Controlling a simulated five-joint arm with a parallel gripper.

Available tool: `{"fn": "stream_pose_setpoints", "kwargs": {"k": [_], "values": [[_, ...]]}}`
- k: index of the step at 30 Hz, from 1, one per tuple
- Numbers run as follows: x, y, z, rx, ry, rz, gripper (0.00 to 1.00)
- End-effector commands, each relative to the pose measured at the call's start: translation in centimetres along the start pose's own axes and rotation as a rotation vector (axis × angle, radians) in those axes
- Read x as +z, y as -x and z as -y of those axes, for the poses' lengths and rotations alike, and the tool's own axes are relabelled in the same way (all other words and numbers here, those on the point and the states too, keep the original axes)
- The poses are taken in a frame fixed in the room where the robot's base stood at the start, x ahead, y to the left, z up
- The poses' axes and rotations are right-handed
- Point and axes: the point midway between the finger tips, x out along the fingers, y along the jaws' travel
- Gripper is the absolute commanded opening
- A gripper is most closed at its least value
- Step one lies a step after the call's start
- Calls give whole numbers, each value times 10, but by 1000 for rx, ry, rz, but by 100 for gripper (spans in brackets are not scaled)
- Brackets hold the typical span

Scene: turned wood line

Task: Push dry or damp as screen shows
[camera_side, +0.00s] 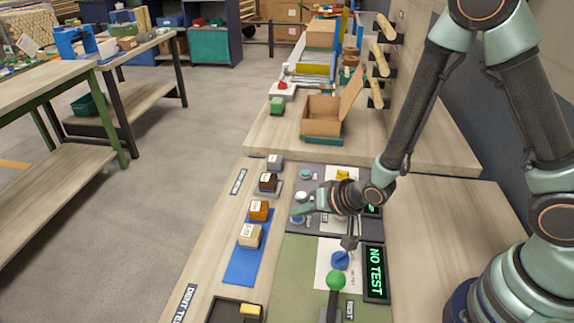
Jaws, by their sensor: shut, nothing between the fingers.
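A black screen (376,273) at the lower right of the bench shows NO TEST in green letters. Left of it, a blue piece (340,260) sits on a white printed sheet (323,262), with a green round knob (336,281) just in front. My gripper (349,243) is shut and empty, pointing down just above or behind the blue piece; I cannot tell whether they touch. A second screen (372,211) is mostly hidden behind my wrist. Round buttons, one teal (305,174) and one white (302,195), lie beyond my wrist. No dry or damp lettering is readable.
Labelled wood blocks, including a pale one (249,236) and an orange one (259,211), stand in a row along the left, near a blue mat (243,266). A dark tray (228,310) is at the front. An open cardboard box (322,114) stands behind. Bare bench lies right.

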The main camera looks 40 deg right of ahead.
Motion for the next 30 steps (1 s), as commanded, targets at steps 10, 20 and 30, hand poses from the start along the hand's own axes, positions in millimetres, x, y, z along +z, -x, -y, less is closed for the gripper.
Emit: {"fn": "stream_pose_setpoints", "kwargs": {"k": [10,20,30], "values": [[-1,3,1,1,0,2,0],[-8,12,7,1,0,2,0],[-11,15,10,-1,0,-1,0]]}}
